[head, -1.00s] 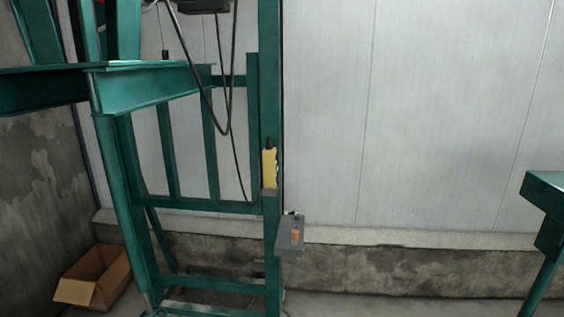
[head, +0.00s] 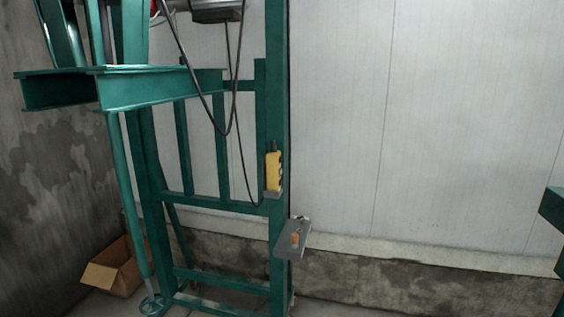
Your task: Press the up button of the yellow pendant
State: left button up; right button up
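The yellow pendant (head: 273,171) is upright against the right post of the green steel frame, just above a small grey ledge. Its front has dark buttons, too small to tell apart, so I cannot pick out the up button. A black cable hangs in a loop beside it. Neither of my grippers shows in the head view.
A grey box with an orange part (head: 293,238) sticks out from the post below the pendant. Green beams (head: 160,88) jut out at upper left. An open cardboard box (head: 115,270) is on the floor at left. Another green structure (head: 553,212) edges in at right.

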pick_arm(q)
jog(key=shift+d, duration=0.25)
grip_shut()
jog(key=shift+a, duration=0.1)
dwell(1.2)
